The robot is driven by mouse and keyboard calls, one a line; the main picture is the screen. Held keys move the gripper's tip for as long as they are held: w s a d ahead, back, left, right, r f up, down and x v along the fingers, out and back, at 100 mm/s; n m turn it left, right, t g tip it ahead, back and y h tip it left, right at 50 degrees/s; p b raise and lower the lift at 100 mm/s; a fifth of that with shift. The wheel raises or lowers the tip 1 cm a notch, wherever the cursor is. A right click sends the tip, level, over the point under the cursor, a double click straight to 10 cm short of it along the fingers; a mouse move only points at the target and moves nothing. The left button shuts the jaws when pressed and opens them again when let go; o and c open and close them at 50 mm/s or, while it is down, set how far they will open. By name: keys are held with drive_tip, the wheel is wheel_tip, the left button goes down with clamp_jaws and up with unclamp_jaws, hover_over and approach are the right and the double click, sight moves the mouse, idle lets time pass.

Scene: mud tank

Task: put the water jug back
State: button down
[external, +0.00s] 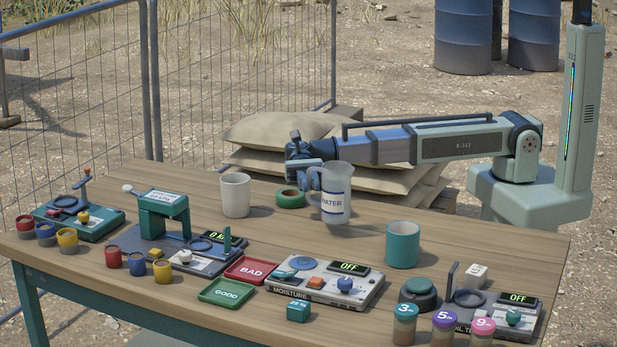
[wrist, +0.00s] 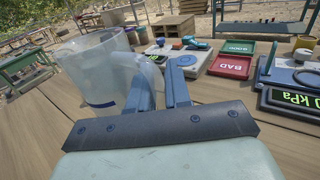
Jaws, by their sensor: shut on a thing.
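The water jug (external: 337,200) is a clear, whitish jug with a blue band and the word "WATER". It is upright at the back middle of the table, between a green ring and a teal cup; I cannot tell whether its base touches the wood. My gripper (external: 313,178) is at the jug's left side, on its handle. In the wrist view the jug (wrist: 95,68) fills the left, and my gripper (wrist: 160,75) has its two fingers shut on the handle. The fingers partly hide the handle.
A white cup (external: 236,195) and the green ring (external: 290,199) stand left of the jug; the teal cup (external: 402,245) stands right. The moisture device (external: 325,286), red BAD tray (external: 251,269) and green GOOD tray (external: 227,291) lie in front. Bare wood surrounds the jug.

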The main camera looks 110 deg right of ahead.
sight(308, 195)
drive_tip(key=shift+f, duration=1.85)
drive_tip(key=shift+f, duration=0.15)
drive_tip(key=c, duration=1.1)
unclamp_jaws()
drive_tip(key=shift+d, duration=0.15)
drive_tip(key=d, duration=0.3)
drive_tip(key=s+d, duration=0.1)
drive_tip(key=d, duration=0.3)
drive_tip(key=s+d, duration=0.1)
drive_tip(key=d, duration=0.3)
drive_tip(key=shift+s+d, duration=0.15)
drive_tip(key=shift+d, duration=0.1)
